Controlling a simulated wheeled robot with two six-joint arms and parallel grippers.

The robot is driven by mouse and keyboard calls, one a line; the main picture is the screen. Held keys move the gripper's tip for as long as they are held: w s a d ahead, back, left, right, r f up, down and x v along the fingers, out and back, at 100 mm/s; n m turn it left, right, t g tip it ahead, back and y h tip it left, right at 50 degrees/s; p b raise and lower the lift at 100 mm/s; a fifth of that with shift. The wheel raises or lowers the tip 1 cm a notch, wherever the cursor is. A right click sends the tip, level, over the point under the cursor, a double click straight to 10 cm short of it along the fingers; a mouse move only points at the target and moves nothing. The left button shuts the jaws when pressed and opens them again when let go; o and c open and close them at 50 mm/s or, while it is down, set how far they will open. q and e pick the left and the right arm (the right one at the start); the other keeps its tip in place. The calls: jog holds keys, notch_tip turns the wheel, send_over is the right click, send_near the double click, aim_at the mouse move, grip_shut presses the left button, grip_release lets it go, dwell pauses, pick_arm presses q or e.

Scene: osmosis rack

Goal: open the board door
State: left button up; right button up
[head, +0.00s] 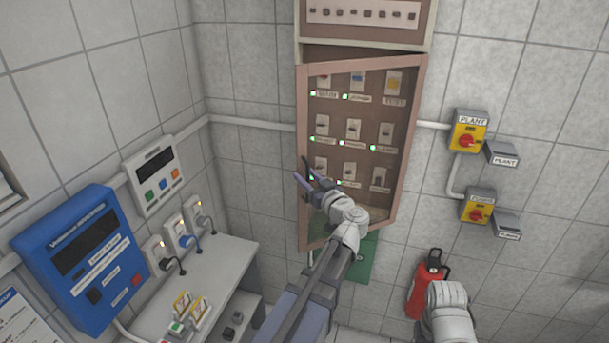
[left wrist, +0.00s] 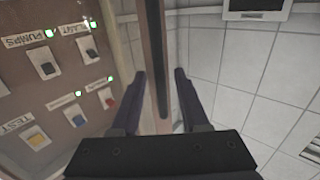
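The board door (head: 404,150) is a brown-framed panel on the wall cabinet (head: 365,32), with labelled switches and green lights showing inside its frame. Its top edge slants away from the cabinet and a dark gap shows above it, so it looks ajar, left edge outward. My left gripper (head: 307,178) is at the door's left edge. In the left wrist view my left gripper (left wrist: 160,95) is open. The door's edge (left wrist: 154,110) and a dark upright bar (left wrist: 156,55) appear between its fingers, with space on both sides.
A blue box (head: 85,260) and a white meter (head: 153,176) hang on the left wall above a grey table (head: 215,270). Yellow switch boxes (head: 467,132) are at the right. A red extinguisher (head: 424,290) stands below.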

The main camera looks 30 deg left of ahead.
pick_arm(q)
jog(key=v, duration=0.7)
dwell(0.5)
dwell(0.3)
